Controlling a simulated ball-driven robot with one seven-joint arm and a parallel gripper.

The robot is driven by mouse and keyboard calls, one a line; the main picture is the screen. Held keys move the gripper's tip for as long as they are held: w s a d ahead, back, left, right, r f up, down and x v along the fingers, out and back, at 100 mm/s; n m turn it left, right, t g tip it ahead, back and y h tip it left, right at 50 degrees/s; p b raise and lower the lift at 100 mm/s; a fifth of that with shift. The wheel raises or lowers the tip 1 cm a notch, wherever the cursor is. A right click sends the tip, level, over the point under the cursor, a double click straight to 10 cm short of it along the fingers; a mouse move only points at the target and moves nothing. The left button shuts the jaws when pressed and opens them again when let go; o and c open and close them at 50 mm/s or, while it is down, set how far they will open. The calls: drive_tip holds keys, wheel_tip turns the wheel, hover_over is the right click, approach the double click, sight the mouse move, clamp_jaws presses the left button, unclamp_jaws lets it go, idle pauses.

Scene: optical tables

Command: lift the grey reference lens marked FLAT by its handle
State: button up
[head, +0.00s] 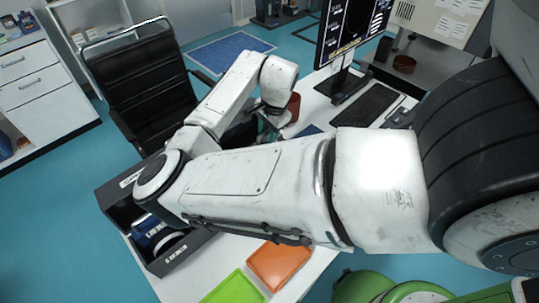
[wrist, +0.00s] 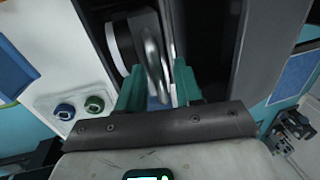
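In the wrist view a curved grey metal handle (wrist: 153,65) stands between the two teal fingers of my gripper (wrist: 160,92). Behind it is a round dark body with a white rim (wrist: 122,45), which seems to be the lens. No FLAT marking is readable. My gripper is open, with one finger on each side of the handle and a gap visible beside it. The lens sits in a narrow space beside a dark grey wall (wrist: 211,45). In the head view my gripper is mostly hidden by my arm, and I cannot pick out the lens there.
A dark box (head: 190,250) with blue and white items stands at the desk's left. Orange (head: 279,264) and green (head: 234,288) trays lie in front. A monitor (head: 350,35) and keyboard (head: 366,106) are behind, a black chair (head: 140,80) at left. Two round knobs (wrist: 80,107) show in the wrist view.

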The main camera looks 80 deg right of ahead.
drive_tip(key=shift+f, duration=0.15)
clamp_jaws()
idle(1.4)
